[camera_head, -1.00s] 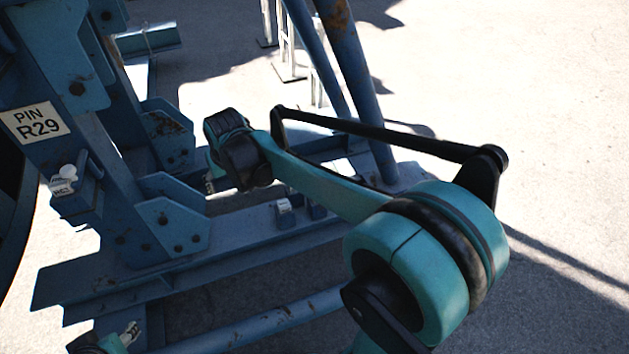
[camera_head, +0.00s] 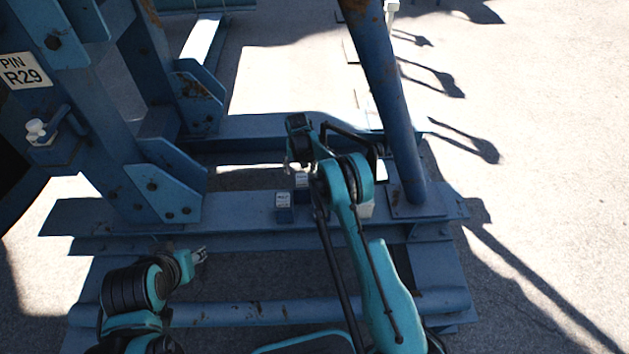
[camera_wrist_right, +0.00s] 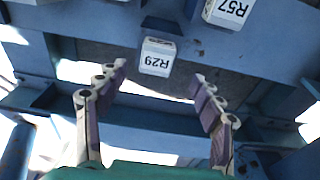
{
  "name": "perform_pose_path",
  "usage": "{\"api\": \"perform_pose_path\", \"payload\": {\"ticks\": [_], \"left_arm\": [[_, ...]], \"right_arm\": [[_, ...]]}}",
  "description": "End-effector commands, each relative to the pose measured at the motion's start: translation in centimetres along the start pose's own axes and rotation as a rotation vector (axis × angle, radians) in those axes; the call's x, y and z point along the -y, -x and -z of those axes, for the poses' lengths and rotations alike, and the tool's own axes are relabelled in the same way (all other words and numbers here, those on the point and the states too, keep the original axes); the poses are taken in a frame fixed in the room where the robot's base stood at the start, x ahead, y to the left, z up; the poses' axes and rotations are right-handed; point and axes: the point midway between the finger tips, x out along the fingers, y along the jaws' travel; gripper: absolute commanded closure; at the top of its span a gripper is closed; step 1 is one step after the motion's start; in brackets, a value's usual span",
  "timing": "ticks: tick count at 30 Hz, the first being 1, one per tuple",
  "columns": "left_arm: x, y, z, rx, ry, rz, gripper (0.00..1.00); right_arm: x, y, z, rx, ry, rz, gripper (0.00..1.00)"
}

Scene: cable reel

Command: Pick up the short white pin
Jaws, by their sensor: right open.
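A white-topped piece (camera_head: 37,130) sits in a blue bracket on the upright at the left, below a plate reading PIN R29 (camera_head: 22,71). Small white-topped blocks (camera_head: 283,199) stand on the blue base beam. In the right wrist view, a white block labelled R29 (camera_wrist_right: 157,57) lies just beyond and between my right fingertips, apart from them. I cannot tell which of these is the short white pin. My right gripper (camera_wrist_right: 160,72) is open and empty; it hangs over the beam area in the head view (camera_head: 290,165). My left gripper (camera_head: 201,256) is low at left, its opening unclear.
Another block labelled R57 (camera_wrist_right: 228,10) is at the top of the right wrist view. A slanted blue post (camera_head: 385,100) rises right of my right arm. A round blue tube (camera_head: 250,312) crosses the front. Open pavement (camera_head: 540,120) lies to the right.

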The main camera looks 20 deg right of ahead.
Motion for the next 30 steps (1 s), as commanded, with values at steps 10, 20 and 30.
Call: {"api": "perform_pose_path", "payload": {"ticks": [10, 20, 30], "left_arm": [[0.0, -1.4, -1.0, 0.0, 0.0, 0.0, 0.6], [0.0, -3.3, -2.4, 0.0, 0.0, 0.0, 0.6], [0.0, -3.1, -2.2, 0.0, 0.0, 0.0, 0.6]], "right_arm": [[-0.2, -3.7, 0.1, 0.0, -0.001, 0.0, 0.33], [-0.5, -7.9, 0.2, 0.0, -0.001, 0.0, 0.33], [-0.5, -7.7, 0.2, 0.0, -0.001, 0.0, 0.72]]}}
